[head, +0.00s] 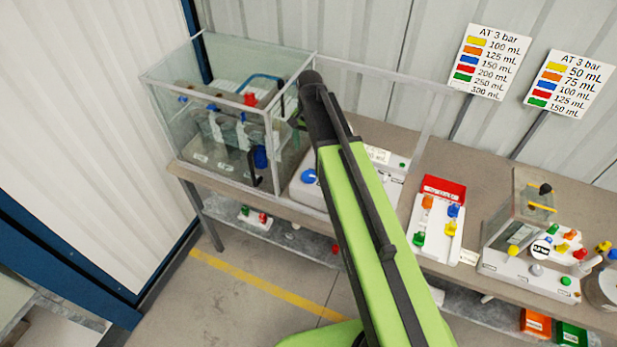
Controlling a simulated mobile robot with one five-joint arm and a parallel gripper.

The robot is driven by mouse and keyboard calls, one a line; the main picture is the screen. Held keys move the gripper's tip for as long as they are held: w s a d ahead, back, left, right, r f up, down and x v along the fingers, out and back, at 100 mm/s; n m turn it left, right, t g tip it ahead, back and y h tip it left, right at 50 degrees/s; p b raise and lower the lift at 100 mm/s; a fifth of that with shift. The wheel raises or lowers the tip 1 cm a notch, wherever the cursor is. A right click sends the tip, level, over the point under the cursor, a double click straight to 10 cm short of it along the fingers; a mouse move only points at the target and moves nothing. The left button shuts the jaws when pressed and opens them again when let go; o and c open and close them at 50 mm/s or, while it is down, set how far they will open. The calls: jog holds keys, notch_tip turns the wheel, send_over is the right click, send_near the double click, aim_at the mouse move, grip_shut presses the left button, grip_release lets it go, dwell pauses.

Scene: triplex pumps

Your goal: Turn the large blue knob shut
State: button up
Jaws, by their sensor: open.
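A round blue knob (308,176) sits on a white box (312,192) on the bench, just left of my green arm. It looks like the large blue knob, but its turned position is too small to tell. My arm rises from the bottom of the head view and ends in a dark joint in front of the glass tank. My gripper does not show; it is hidden behind the arm or out of view. The arm also covers the middle of the white box.
A glass tank (172,98) with a blue cylinder (260,157) stands left on the bench. Right are a white panel with coloured knobs (436,240) and a pump unit (530,268). A lower shelf (290,240) holds small parts. Floor at lower left is clear.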

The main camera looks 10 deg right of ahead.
aim_at(309, 175)
notch_tip(309, 175, down, 14)
jog(key=b, duration=1.2)
jog(key=shift+r, duration=0.1)
jog(key=shift+c, duration=0.2)
jog(key=c, duration=1.3)
jog(key=shift+c, duration=0.2)
